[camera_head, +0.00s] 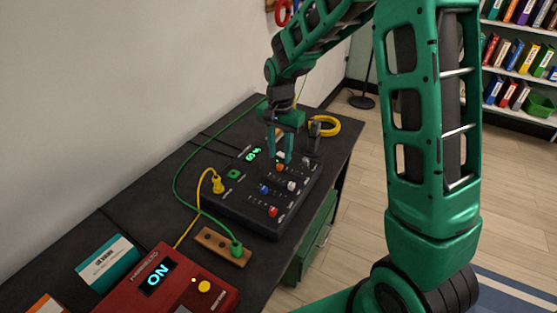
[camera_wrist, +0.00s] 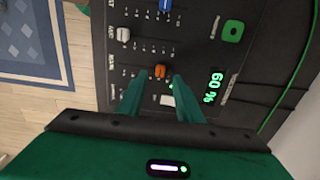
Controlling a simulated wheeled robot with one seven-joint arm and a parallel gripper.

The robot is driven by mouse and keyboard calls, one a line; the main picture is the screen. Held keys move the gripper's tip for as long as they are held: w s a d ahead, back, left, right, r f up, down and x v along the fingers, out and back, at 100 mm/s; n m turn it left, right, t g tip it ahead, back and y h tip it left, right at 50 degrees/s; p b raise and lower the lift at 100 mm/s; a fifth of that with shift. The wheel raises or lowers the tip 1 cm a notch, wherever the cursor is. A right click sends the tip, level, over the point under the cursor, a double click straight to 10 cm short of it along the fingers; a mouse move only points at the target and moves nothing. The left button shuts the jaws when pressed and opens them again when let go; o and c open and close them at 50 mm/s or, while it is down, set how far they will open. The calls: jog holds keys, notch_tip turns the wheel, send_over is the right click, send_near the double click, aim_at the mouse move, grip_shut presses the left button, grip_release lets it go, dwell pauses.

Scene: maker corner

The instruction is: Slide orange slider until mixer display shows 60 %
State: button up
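The black mixer (camera_head: 235,205) lies on the dark bench and carries several coloured slider knobs. The orange slider (camera_head: 280,167) is at its far part, and it also shows in the wrist view (camera_wrist: 160,71). The mixer display (camera_wrist: 213,86) reads 60 % in turned cyan digits; in the head view the display (camera_head: 253,154) is too small to read surely. My gripper (camera_head: 281,156) points down over the mixer by the orange slider. In the wrist view my gripper (camera_wrist: 159,80) is open, its fingertips apart on either side of the orange slider, with gaps visible.
A white knob (camera_wrist: 123,34) and a blue knob (camera_wrist: 165,5) are near the orange one. A yellow plug (camera_head: 217,184) with its cable, a green cable (camera_head: 176,185), a red box (camera_head: 168,282) reading ON and a yellow coil (camera_head: 325,126) are also on the bench.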

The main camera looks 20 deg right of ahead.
aim_at(280, 165)
notch_tip(280, 165, up, 7)
jog(key=shift+f, duration=0.15)
dwell(0.4)
jog(key=s+d+r+n, duration=0.1)
jog(key=s+d+r, duration=0.2)
jog(key=s+d, duration=0.4)
jog(key=s+d+r+n, duration=0.1)
jog(key=s+d+r, duration=0.1)
jog(key=s+d, duration=0.6)
jog(key=s+d+f+n, duration=0.1)
jog(key=s, duration=1.8)
jog(key=shift+f+n, duration=0.2)
jog(key=shift+n, duration=0.1)
jog(key=shift+w, duration=0.1)
